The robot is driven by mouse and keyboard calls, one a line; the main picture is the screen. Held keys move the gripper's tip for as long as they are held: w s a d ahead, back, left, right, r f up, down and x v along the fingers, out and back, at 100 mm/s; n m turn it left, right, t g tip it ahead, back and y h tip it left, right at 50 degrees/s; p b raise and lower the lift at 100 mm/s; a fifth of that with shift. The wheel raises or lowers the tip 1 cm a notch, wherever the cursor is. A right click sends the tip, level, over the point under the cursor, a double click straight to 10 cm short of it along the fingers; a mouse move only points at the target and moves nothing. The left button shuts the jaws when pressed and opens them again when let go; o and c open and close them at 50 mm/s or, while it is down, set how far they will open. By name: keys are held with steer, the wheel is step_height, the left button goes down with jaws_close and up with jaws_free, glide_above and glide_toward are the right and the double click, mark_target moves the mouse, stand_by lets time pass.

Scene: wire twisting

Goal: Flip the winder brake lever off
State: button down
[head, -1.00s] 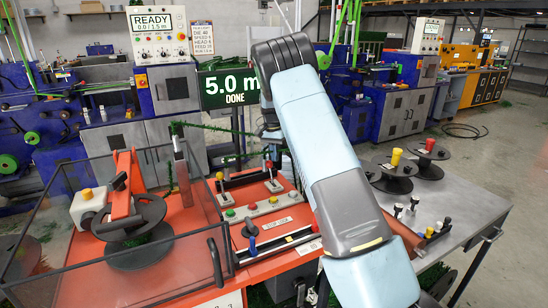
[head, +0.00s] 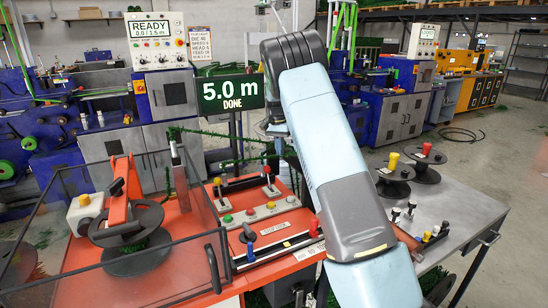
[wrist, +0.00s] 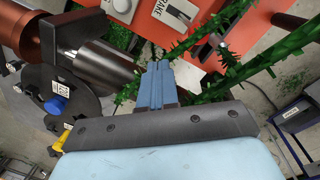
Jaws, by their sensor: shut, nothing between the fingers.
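In the wrist view, my gripper (wrist: 158,72) shows as two blue fingers pressed together, shut and empty. Green tinsel strands pass close by the fingertips; contact cannot be told. I cannot clearly make out the brake lever there. In the head view, my arm hides the fingertips.
A clear-walled guard with a dark frame (head: 110,277) surrounds a reel with an orange arm (head: 121,200) at left. A display (head: 229,94) reads "5.0 m DONE". Black spools stand on the grey table (head: 465,205) at right. The wrist view shows dark and copper-coloured cylinders (wrist: 38,32).

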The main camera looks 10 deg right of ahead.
step_height(320, 180, up, 9)
steer(key=w+a, duration=0.1)
steer(key=w, duration=0.1)
steer(key=shift+w+f, duration=0.15)
steer(key=shift+w, duration=0.25)
steer(key=s+r+n+t, duration=0.1)
steer(key=s+r, duration=0.4)
steer(key=s, duration=0.4)
steer(key=s+r+n+t+y, duration=0.1)
steer(key=s+r, duration=0.5)
steer(key=s, duration=0.2)
steer(key=s+r+n+t, duration=0.1)
steer(key=s+r, duration=0.4)
steer(key=s, duration=0.4)
steer(key=s+a+f+n+t, duration=0.1)
steer(key=s+f+n, duration=0.1)
steer(key=s, duration=1.2)
steer(key=s+a+f+n+t, duration=0.1)
steer(key=s+f, duration=0.3)
steer(key=s, duration=0.9)
steer(key=shift+s+f+n+t, duration=0.2)
steer(key=shift+s+n+t, duration=0.2)
steer(key=shift+n+t, duration=0.45)
